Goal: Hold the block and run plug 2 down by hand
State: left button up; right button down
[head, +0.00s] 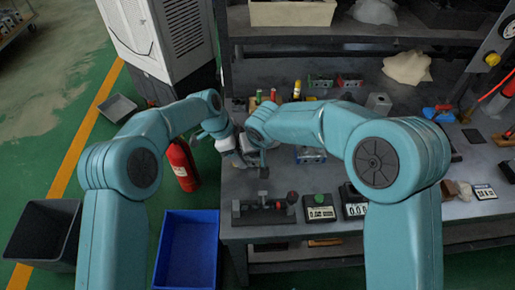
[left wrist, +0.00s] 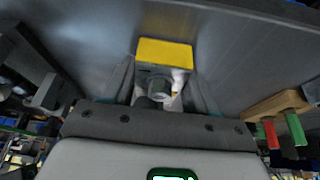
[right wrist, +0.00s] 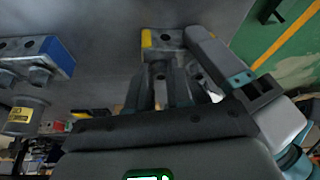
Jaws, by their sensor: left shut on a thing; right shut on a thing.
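The valve block is almost wholly hidden between my grippers in the head view. In the left wrist view the block (left wrist: 165,52) shows a bright yellow face and a round grey fitting below it. My left gripper (head: 232,143) is shut on the block at the bench's left edge. In the right wrist view the block (right wrist: 165,37) shows a yellow end and dark holes. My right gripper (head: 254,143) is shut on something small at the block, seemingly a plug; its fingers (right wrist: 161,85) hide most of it. I cannot tell how deep the plug sits.
Another block with a blue end (right wrist: 42,55) shows in the right wrist view. A dark fixture (head: 263,212) and a display (head: 319,207) stand along the bench's front. A blue bin (head: 187,250) and a red extinguisher (head: 183,165) are on the floor at left.

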jog(key=shift+m, duration=0.4)
jog(key=c, duration=0.9)
grip_release()
jog(key=shift+c, duration=0.2)
jog(key=a+v, duration=0.1)
jog(key=v, duration=1.1)
jog(key=shift+d, duration=0.3)
pick_arm(q)
jog(key=o, duration=1.5)
